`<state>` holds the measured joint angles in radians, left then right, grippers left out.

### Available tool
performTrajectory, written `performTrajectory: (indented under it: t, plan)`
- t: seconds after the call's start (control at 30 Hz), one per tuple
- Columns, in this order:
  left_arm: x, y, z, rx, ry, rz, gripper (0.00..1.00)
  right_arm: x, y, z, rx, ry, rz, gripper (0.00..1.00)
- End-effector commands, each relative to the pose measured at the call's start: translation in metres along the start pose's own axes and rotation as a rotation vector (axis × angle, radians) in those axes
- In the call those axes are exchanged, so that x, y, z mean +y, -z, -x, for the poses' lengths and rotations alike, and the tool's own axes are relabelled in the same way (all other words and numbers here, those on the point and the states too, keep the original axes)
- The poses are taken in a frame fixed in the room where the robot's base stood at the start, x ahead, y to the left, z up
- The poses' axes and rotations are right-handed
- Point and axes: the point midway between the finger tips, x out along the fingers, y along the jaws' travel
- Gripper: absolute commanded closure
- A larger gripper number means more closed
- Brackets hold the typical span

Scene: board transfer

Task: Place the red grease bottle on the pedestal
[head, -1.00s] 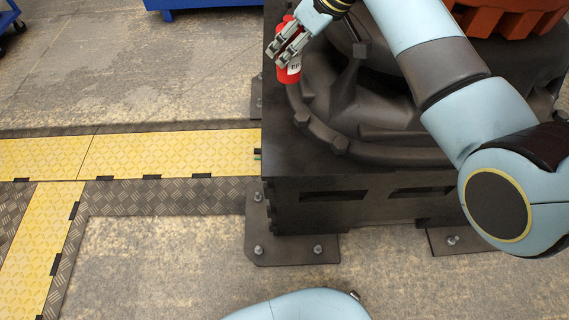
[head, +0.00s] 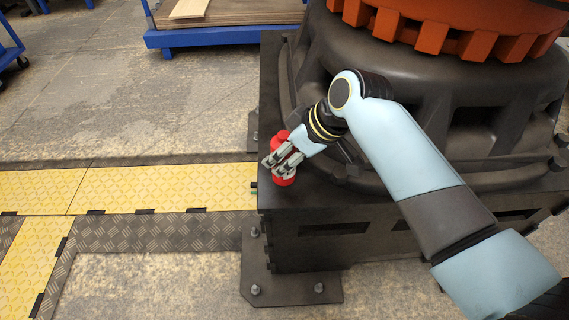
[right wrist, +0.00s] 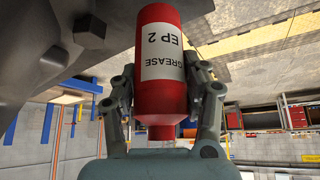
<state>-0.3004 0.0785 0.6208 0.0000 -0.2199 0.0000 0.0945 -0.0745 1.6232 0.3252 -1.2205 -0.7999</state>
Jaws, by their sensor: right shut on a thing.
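The red grease bottle (head: 280,140) is in my right gripper (head: 281,161), at the left front corner of the dark pedestal (head: 330,213). In the right wrist view, the bottle (right wrist: 160,95) has a white label reading "GREASE EP 2" and sits between both fingers of the right gripper (right wrist: 163,92). The fingers are shut on its sides. In the head view the fingers cover much of the bottle. I cannot tell whether its base touches the pedestal top. My left gripper is not in view.
A large dark robot base with an orange toothed ring (head: 450,35) takes up most of the pedestal. A blue cart (head: 215,38) stands behind. Yellow and dark cable ramps (head: 165,187) lie on the floor to the left. The pedestal's left front corner has bare room.

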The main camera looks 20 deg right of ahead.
Motion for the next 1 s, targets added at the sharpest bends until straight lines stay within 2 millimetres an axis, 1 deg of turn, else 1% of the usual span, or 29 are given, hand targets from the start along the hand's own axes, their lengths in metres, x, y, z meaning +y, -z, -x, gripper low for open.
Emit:
performTrajectory:
  t: [0.03, 0.1, 0.2, 0.53, 0.57, 0.6, 0.7, 0.73, 1.0]
  plan:
    - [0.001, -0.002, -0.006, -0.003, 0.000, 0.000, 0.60, 0.000, -0.006, -0.009, -0.002, 0.001, -0.002, 0.96]
    - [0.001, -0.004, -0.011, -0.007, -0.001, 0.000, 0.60, 0.000, -0.014, -0.020, -0.004, 0.002, -0.002, 0.96]
    - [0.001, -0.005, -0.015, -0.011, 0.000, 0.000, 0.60, 0.000, -0.019, -0.029, -0.003, 0.001, -0.002, 0.96]
    - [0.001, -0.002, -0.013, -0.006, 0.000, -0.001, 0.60, 0.000, -0.019, -0.029, -0.001, 0.000, -0.001, 0.96]
    - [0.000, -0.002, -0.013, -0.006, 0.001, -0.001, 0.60, 0.000, -0.019, -0.029, -0.002, 0.000, -0.001, 0.52]
    - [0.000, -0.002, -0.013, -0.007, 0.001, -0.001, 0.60, 0.000, -0.019, -0.029, -0.002, 0.000, -0.001, 0.47]
    - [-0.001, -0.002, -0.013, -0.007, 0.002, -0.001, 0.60, 0.000, -0.019, -0.029, -0.002, 0.000, -0.001, 0.33]
    - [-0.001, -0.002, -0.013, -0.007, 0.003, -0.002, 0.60, 0.000, -0.019, -0.029, -0.002, 0.000, -0.001, 0.31]
    - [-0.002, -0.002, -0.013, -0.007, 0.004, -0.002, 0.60, 0.000, -0.018, -0.028, -0.002, 0.000, -0.001, 0.31]
